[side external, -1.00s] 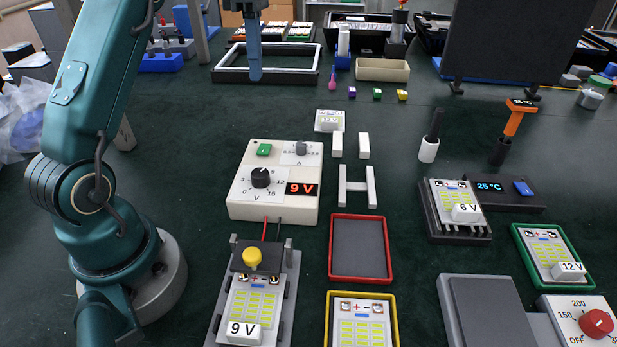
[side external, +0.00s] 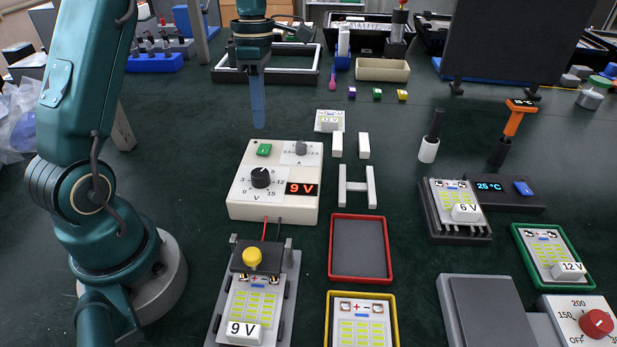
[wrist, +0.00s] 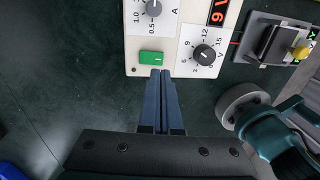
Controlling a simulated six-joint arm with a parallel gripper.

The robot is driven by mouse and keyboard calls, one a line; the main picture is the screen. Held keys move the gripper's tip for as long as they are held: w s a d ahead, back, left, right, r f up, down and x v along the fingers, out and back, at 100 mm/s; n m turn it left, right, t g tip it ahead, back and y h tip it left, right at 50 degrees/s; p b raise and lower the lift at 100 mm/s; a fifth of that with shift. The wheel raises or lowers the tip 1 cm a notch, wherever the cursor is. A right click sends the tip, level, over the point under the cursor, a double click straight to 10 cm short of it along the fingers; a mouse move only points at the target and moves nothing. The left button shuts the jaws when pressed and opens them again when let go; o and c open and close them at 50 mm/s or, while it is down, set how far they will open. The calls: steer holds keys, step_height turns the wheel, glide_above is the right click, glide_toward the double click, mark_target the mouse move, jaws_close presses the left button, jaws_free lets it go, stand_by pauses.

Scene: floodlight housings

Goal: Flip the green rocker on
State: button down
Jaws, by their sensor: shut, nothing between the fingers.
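The green rocker (side external: 264,150) sits on the top face of a cream power supply box (side external: 240,207), near its back left corner. The box has a black voltage knob (side external: 261,177), a smaller grey knob and a red display reading 9 V. My gripper (side external: 259,126) is shut and empty, with its blue fingers pointing down above and behind the box, apart from the rocker. In the wrist view the green rocker (wrist: 151,57) shows a white mark and lies just beyond the fingertips (wrist: 160,72). How the rocker is tilted is hard to tell.
A fixture holding a 9 V panel (side external: 250,300) stands in front of the box, joined by red and black wires. White blocks (side external: 337,145) and a white H-shaped piece (side external: 357,186) lie to its right. A red tray (side external: 334,250) is at front right.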

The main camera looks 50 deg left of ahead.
mark_target(262, 152)
steer(key=shift+s+d+f, duration=0.15)
steer(key=shift+f, duration=1.15)
steer(key=shift+s+d+f, duration=0.1)
steer(key=shift+f, duration=1.2)
steer(key=shift+f, duration=0.2)
steer(key=shift+w+a+r, duration=0.25)
steer(key=shift+w+a, duration=0.25)
